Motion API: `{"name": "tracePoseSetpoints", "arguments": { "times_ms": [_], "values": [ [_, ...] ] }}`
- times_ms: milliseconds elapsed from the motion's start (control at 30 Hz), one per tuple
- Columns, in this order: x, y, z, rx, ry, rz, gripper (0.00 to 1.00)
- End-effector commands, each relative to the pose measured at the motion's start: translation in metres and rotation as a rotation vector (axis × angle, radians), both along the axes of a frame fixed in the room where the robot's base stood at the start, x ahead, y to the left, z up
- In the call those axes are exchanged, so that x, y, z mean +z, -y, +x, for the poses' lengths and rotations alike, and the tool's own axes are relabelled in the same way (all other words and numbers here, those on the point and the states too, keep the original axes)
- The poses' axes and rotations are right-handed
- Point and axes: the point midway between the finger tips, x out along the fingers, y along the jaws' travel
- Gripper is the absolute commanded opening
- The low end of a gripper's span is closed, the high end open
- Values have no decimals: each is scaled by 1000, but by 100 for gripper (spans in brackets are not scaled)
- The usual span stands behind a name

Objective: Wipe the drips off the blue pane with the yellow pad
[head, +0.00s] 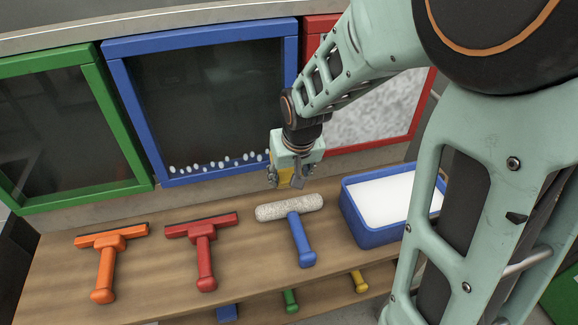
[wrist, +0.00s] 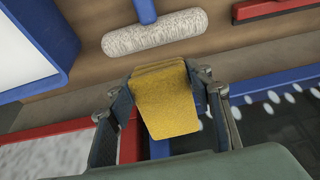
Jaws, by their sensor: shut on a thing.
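The blue pane (head: 202,97) is a dark glass panel in a blue frame, standing behind the shelf. A row of white drips (head: 218,163) runs along its lower edge; drips also show in the wrist view (wrist: 270,97). My gripper (head: 293,180) is in front of the pane's lower right corner. It is shut on the yellow pad (wrist: 167,101), which sits between both fingers in the wrist view. In the head view the pad (head: 284,179) is mostly hidden by the gripper. I cannot tell whether the pad touches anything.
A roller with a blue handle (head: 301,239), a red squeegee (head: 205,257) and an orange squeegee (head: 106,262) lie on the wooden shelf (head: 155,283). A blue tray (head: 373,237) with white contents stands right. Green (head: 119,130) and red (head: 419,112) framed panes flank the blue one.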

Motion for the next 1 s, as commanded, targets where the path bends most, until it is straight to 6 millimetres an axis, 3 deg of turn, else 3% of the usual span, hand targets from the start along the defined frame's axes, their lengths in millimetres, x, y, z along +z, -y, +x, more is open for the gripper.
{"name": "tracePoseSetpoints", "arguments": {
  "times_ms": [700, 1000],
  "values": [
    [1, -2, 3, 1, 4, 0, 24],
    [-1, -26, -2, 5, 8, 2, 24]
  ]
}}
